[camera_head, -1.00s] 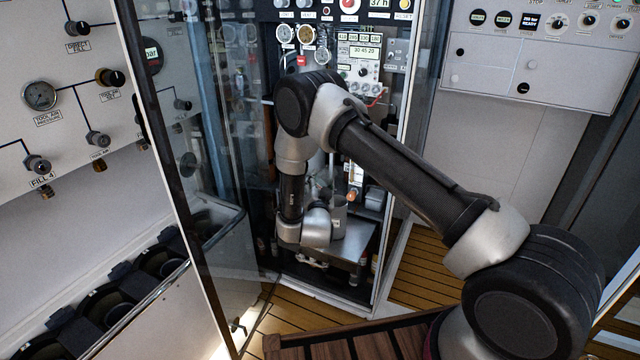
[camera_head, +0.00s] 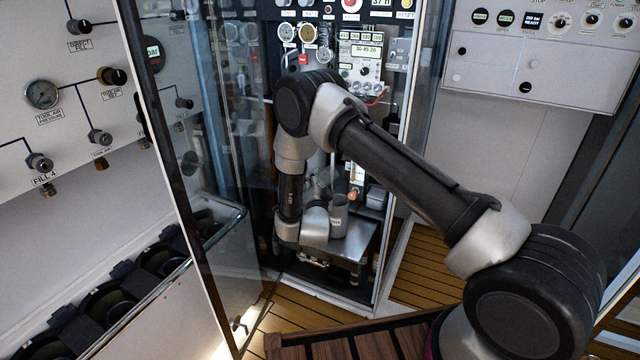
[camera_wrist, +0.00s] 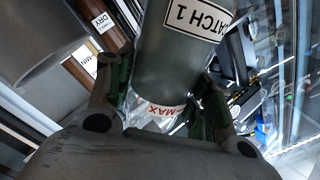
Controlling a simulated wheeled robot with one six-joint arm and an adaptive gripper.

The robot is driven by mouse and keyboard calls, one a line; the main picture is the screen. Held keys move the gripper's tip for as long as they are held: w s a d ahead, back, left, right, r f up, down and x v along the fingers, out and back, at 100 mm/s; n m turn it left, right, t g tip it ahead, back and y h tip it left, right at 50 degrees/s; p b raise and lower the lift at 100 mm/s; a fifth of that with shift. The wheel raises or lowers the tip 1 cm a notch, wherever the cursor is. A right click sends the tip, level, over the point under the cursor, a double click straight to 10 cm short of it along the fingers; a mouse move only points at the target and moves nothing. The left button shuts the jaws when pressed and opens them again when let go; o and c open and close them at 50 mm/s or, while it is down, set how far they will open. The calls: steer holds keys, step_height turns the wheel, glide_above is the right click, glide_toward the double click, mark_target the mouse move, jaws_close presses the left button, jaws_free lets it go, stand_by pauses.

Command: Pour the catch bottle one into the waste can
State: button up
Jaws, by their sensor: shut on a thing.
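My gripper (camera_wrist: 165,88) is shut on catch bottle one (camera_wrist: 175,60), a grey-green cylinder with a "CATCH 1" label and a red MAX mark, in the wrist view. The bottle's far end leaves the top of the picture, and I cannot tell its tilt. In the head view my wrist hides the gripper and bottle. The waste can (camera_head: 339,217), a grey open cylinder, stands upright on a steel shelf just right of my wrist. A large grey cylinder (camera_wrist: 35,40), likely this can, shows left of the bottle in the wrist view.
The steel shelf (camera_head: 352,246) sits inside a narrow cabinet. A glass door (camera_head: 190,180) stands open left of my arm. Gauges and instruments (camera_head: 360,50) fill the cabinet's back.

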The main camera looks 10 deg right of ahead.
steer(key=shift+a+m, duration=0.1)
steer(key=shift+m, duration=0.5)
steer(key=shift+a+f+m, duration=0.1)
steer(key=shift+m, duration=0.5)
steer(key=shift+m, duration=0.4)
steer(key=shift+f+m, duration=0.1)
steer(key=shift+m, duration=0.3)
